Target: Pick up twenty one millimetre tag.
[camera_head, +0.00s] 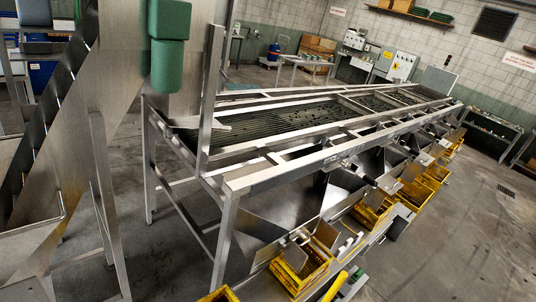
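I cannot make out a twenty one millimetre tag in this view; any tags on the sizer are too small to read. The roller sizer (232,190) is a long steel frame with dark rollers (290,119) on top, running from the middle left to the back right. Steel chutes (345,187) slope down along its near side. My gripper does not show in the view.
Yellow crates (318,270) stand in a row below the chutes. A steel elevator (110,75) with a green motor (170,50) rises at the left. A workbench (490,128) stands at the back right. Open concrete floor (465,235) lies at the right.

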